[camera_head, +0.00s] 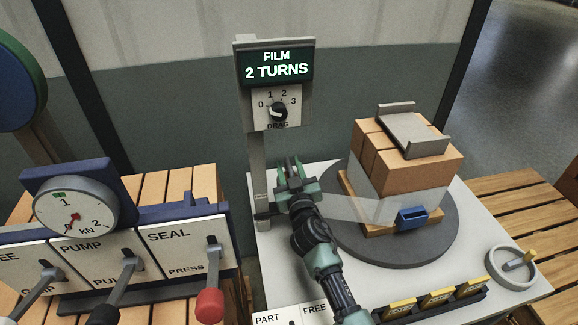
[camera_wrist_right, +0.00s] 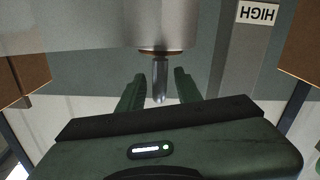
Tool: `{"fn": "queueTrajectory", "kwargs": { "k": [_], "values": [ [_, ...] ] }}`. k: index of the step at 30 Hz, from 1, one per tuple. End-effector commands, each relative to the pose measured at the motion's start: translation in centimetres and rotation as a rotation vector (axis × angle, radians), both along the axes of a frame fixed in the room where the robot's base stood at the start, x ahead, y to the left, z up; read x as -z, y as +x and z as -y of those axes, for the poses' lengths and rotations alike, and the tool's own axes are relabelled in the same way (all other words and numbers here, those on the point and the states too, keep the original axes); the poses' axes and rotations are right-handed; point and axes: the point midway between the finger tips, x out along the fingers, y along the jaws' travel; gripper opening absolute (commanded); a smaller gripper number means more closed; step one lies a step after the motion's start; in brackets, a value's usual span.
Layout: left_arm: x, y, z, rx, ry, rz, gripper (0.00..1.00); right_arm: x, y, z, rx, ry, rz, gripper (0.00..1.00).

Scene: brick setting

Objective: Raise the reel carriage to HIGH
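My right gripper (camera_head: 292,172) is in front of the grey post (camera_head: 257,165). In the right wrist view, its two dark green fingers (camera_wrist_right: 159,92) are apart, one on each side of a short metal pin (camera_wrist_right: 160,80). Gaps show between the pin and both fingers. The pin joins a wide pale grey body (camera_wrist_right: 150,22), which may be part of the reel carriage. A HIGH label (camera_wrist_right: 257,14) shows upside down on the post. My gripper and arm hide much of the carriage in the head view. My left gripper is not in view.
Clear film (camera_head: 365,207) stretches to the wrapped bricks (camera_head: 412,172) on the round turntable (camera_head: 430,245). The display (camera_head: 277,66) reads FILM 2 TURNS, above the drag knob (camera_head: 279,112). A lever panel (camera_head: 180,257) stands left; a handwheel (camera_head: 511,268) is at the right.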

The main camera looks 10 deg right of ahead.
Motion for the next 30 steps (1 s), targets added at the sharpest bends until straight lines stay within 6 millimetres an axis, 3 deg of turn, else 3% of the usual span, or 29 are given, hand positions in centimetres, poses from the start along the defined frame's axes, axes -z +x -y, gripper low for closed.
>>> {"fn": "queueTrajectory", "kwargs": {
  "k": [8,9,12,13,30],
  "values": [
    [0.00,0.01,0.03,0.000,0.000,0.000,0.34,0.02,0.28,0.03,0.000,0.000,0.000,0.34],
    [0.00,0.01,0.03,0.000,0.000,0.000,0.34,0.01,0.27,0.02,0.000,0.000,0.000,0.32],
    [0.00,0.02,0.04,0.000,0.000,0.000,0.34,0.02,0.27,0.03,0.000,0.000,0.000,0.04],
    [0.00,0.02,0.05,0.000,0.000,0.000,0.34,0.02,0.26,0.03,0.000,0.000,0.000,0.00],
    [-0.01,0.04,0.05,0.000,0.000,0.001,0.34,-0.01,0.26,0.09,0.001,-0.003,0.000,0.00]
  ]
}}
